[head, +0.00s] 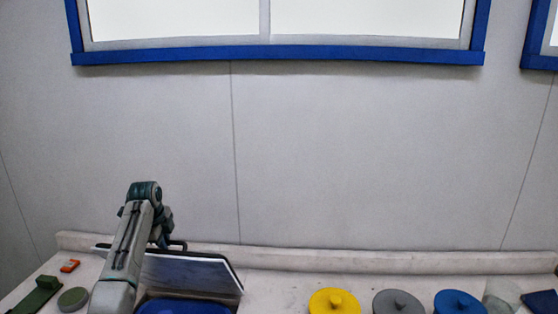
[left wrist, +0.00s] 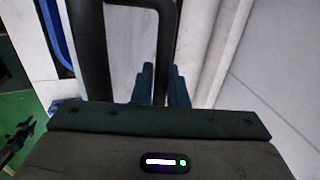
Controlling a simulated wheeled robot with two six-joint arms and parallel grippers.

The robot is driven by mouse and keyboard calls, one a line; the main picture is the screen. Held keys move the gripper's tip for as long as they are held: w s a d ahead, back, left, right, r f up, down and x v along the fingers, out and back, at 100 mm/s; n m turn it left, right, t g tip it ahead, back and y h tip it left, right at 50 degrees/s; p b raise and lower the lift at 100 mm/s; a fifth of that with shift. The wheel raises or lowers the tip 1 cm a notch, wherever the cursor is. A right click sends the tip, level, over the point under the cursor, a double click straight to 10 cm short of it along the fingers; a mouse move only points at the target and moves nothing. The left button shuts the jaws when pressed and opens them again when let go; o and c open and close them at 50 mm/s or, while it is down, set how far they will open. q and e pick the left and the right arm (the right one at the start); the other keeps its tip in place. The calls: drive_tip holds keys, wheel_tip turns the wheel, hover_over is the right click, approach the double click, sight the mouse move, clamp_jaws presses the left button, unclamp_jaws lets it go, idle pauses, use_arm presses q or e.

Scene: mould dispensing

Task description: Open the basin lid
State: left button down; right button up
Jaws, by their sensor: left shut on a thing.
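The basin lid (head: 195,273) is a pale panel with a dark edge, standing raised and tilted behind the blue basin (head: 185,307) at the bottom left of the head view. The basin's opening shows in front of the lid. My left gripper (head: 172,243) is at the lid's upper edge, shut on its dark handle. In the left wrist view the black handle (left wrist: 92,50) is a large loop, and my left gripper's fingers (left wrist: 163,84) are at its right-hand bar. My left arm hides part of the lid and basin.
Yellow (head: 334,301), grey (head: 398,302) and blue (head: 460,302) round lids stand to the right along the table (head: 275,285). A clear container (head: 502,296) is beyond them. A green tool (head: 38,295), a grey-green disc (head: 73,299) and an orange item (head: 69,266) lie at left. A wall closes the back.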

use_arm(q)
drive_tip(key=shift+w+r, duration=0.25)
drive_tip(key=shift+w, duration=0.65)
drive_tip(key=w, duration=0.1)
drive_tip(key=w+b, duration=0.1)
drive_tip(key=w+r+b, duration=0.1)
drive_tip(key=w, duration=0.1)
drive_tip(key=shift+d, duration=0.25)
